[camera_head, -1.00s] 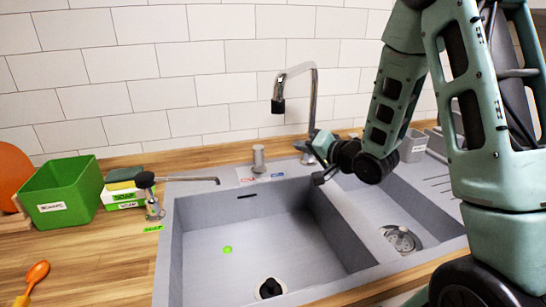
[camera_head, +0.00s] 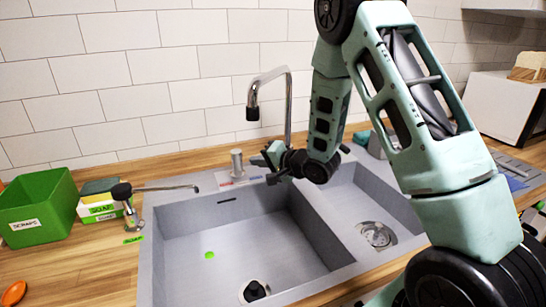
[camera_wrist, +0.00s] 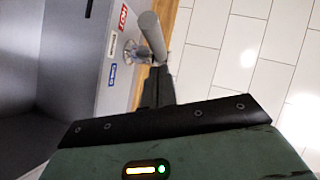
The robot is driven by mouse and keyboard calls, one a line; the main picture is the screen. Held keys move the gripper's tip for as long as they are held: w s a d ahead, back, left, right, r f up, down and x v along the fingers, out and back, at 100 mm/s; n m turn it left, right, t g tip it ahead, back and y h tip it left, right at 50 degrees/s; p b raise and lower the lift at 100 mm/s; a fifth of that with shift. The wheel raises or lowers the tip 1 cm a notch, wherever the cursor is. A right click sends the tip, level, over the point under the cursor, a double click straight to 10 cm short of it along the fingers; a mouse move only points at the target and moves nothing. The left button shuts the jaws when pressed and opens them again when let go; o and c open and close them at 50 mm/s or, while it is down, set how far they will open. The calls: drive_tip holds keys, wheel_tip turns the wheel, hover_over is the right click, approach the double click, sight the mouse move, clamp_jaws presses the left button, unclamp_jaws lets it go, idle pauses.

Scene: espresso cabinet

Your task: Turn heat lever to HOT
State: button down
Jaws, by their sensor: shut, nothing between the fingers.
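The heat lever (camera_head: 237,163) is a short grey cylinder standing on the sink's back ledge, left of the faucet. In the wrist view the lever (camera_wrist: 152,36) sits between a red HOT label (camera_wrist: 122,16) and a blue label (camera_wrist: 112,75). My gripper (camera_head: 271,177) is shut and empty, low over the back ledge, just right of the lever. In the wrist view my shut fingers (camera_wrist: 160,80) point at the lever's near end. I cannot tell whether they touch it.
The tall faucet (camera_head: 288,100) rises right behind my gripper. The grey sink (camera_head: 255,240) lies in front. A soap dispenser (camera_head: 127,200) and a green scraps bin (camera_head: 38,208) stand on the left. The ledge left of the lever is clear.

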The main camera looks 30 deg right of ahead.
sight(239, 167)
drive_tip(key=shift+w+a+f, duration=0.25)
drive_tip(key=shift+a, duration=0.3)
drive_tip(key=shift+w+a+f, duration=0.2)
drive_tip(key=shift+a+f, duration=0.05)
drive_tip(key=shift+a, duration=0.25)
drive_tip(key=shift+a, duration=0.1)
drive_tip(key=shift+w+a+f+m+t+h+b, duration=0.1)
drive_tip(key=shift+a+m+t+h+b, duration=0.1)
drive_tip(key=shift+a+m+h+b, duration=0.65)
drive_tip(key=shift+w+a+f+m+t+h+b, duration=0.1)
drive_tip(key=shift+a+m+t+h+b, duration=0.1)
drive_tip(key=shift+a+m+h+b, duration=0.6)
drive_tip(key=shift+w+a+r+h+b, duration=0.25)
drive_tip(key=shift+w+a+b, duration=0.3)
drive_tip(key=shift+a+b, duration=0.25)
drive_tip(key=shift+a+r, duration=0.1)
drive_tip(key=shift+a, duration=0.1)
drive_tip(key=shift+d, duration=0.1)
